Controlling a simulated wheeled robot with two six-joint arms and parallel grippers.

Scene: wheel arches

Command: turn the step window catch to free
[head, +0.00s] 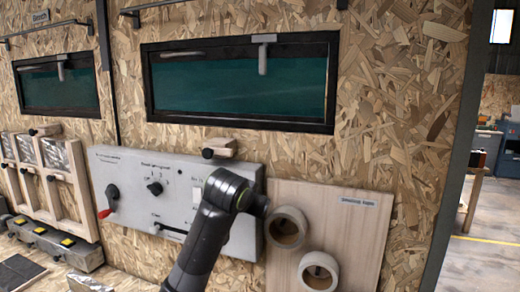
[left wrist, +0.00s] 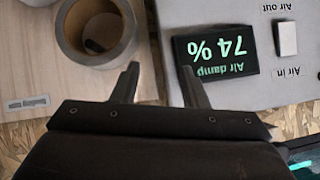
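Two dark-framed windows show in the head view. The right window (head: 250,95) has a pale lever handle (head: 263,60) at its top middle, hanging down. The left window (head: 58,84) has a similar handle (head: 61,70), also hanging down. I cannot tell from a label which is the step window. A wooden block with a black knob (head: 218,148) is below the right window. My left arm reaches up from below in the head view, well below the right window; its fingers are hidden there. In the left wrist view, my left gripper (left wrist: 159,82) is open and empty.
A grey control panel (head: 140,180) with knobs is below the right window; its "Air damp 74%" display (left wrist: 214,55) is beside my left gripper. A wooden board (head: 345,220) to the right carries round rings (head: 285,228). A horizontal rail (head: 150,7) runs above the right window.

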